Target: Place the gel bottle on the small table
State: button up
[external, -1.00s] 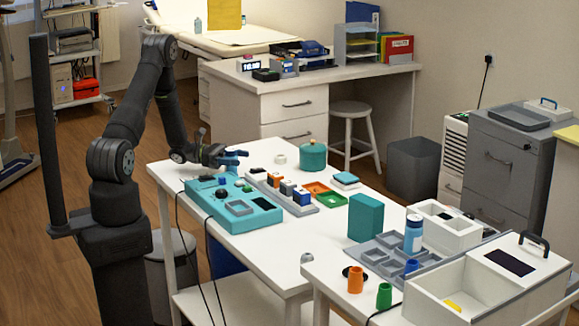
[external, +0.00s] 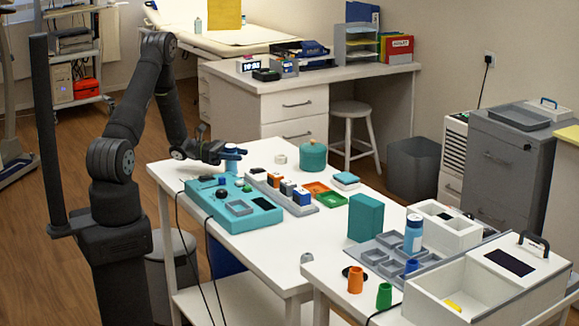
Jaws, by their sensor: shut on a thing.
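My gripper (external: 236,153) is over the back left of the white table, by the teal box. It is shut on a small blue upright thing (external: 232,164), shaped like a bottle; its details are too small to read. Another blue bottle with a white label (external: 413,236) stands upright by the grey compartment tray at the right, well apart from my gripper. I cannot tell for sure which one is the gel bottle. The white table (external: 265,238) bears most of the loose objects; a second white table (external: 325,283) adjoins it at the front right.
The teal box (external: 262,216) lies below my gripper, with a row of small blocks (external: 288,188) beside it. A teal pot (external: 313,157), coloured trays (external: 324,195) and a tall teal block (external: 365,218) stand further right. The table's front middle is bare.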

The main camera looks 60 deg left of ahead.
notch_tip(320, 180, up, 3)
jog(key=shift+f, duration=0.1)
jog(key=s+d+r, duration=0.2)
jog(key=d+r, duration=0.5)
jog(key=d, duration=0.4)
jog(key=w+d+f+n+t+y, duration=0.1)
jog(key=w+d+n+t+y, duration=0.4)
jog(key=w+y, duration=0.3)
jog(key=shift+w+d+n+t+y, duration=0.3)
jog(key=shift+w+d+n, duration=0.25)
jog(key=shift+w+n, duration=0.4)
jog(key=shift+w, duration=0.1)
jog(key=s+a+r+m+g+h, duration=0.1)
jog(key=s+a+m+h, duration=0.2)
jog(key=s, duration=0.7)
jog(key=shift+n, duration=0.35)
jog(key=shift+w+a+f, duration=0.4)
jog(key=shift+a+f, duration=1.4)
jog(key=shift+a, duration=0.15)
jog(key=shift+w+a+f, duration=0.4)
jog(key=shift+a+f, duration=1.35)
jog(key=shift+a, duration=0.15)
jog(key=shift+w+a+f, duration=0.4)
jog(key=shift+a+f, duration=1.4)
jog(key=shift+a, duration=0.15)
